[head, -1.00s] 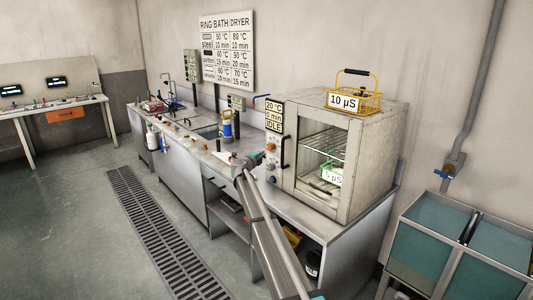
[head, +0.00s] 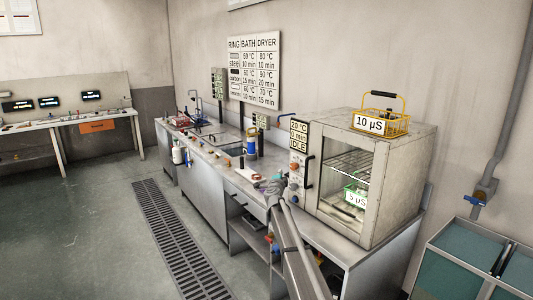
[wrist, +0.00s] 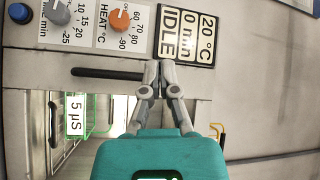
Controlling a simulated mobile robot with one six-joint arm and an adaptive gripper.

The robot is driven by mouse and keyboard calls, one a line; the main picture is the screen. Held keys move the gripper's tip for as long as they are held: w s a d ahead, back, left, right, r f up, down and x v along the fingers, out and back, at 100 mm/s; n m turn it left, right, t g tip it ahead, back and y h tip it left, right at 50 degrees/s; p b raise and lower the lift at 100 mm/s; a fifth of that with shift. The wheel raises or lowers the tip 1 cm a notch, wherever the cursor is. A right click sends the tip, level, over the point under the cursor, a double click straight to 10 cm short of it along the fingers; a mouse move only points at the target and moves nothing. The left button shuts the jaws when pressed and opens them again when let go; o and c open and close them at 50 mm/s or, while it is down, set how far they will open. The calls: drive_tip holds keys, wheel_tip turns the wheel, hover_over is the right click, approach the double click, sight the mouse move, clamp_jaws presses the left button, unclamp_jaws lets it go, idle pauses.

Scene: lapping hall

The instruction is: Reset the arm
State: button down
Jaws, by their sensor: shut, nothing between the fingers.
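My gripper (head: 268,185) is at the end of my arm, above the counter and left of the dryer. In the wrist view my gripper (wrist: 158,70) is shut and empty, its fingertips together. The dryer (head: 385,185) stands on the counter; its display (head: 299,137) reads 20 °C, 0 min, IDLE. In the wrist view, turned sideways, the fingertips appear over the end of the dark door handle (wrist: 108,73); I cannot tell whether they touch it. The display (wrist: 188,38) and orange heat knob (wrist: 120,19) are beyond the fingers.
A green basket labelled 5 µS (head: 356,197) is inside the dryer. A yellow basket labelled 10 µS (head: 380,122) stands on top. A blue-and-yellow bottle (head: 252,145) stands farther along the counter (head: 215,160). The floor (head: 100,220) left of the drain grate is clear.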

drive_tip(key=s+f+n+g+y, duration=0.3)
drive_tip(key=s+f+n, duration=0.15)
drive_tip(key=s, duration=0.45)
drive_tip(key=s+a+f+n+g+y, duration=0.1)
drive_tip(key=s+f+n+g+y, duration=0.3)
drive_tip(key=s, duration=0.5)
drive_tip(key=s+f+n+g+y, duration=0.25)
drive_tip(key=s+n, duration=0.35)
drive_tip(key=s, duration=0.3)
drive_tip(key=s+d+f+g+h, duration=0.2)
drive_tip(key=s+d+g, duration=0.1)
drive_tip(key=s, duration=0.7)
drive_tip(key=s+d+f+n+g+h+p, duration=0.1)
drive_tip(key=s+d+f+g+h, duration=0.1)
drive_tip(key=s, duration=0.8)
drive_tip(key=s+d+f+n+g+h, duration=0.1)
drive_tip(key=s+d+f+g+h, duration=0.1)
drive_tip(key=s+d, duration=0.4)
drive_tip(key=s+f+g, duration=0.1)
drive_tip(key=s+g, duration=0.1)
drive_tip(key=s, duration=0.2)
drive_tip(key=shift+s+d+f+p, duration=0.15)
drive_tip(key=shift+d+f+p, duration=0.15)
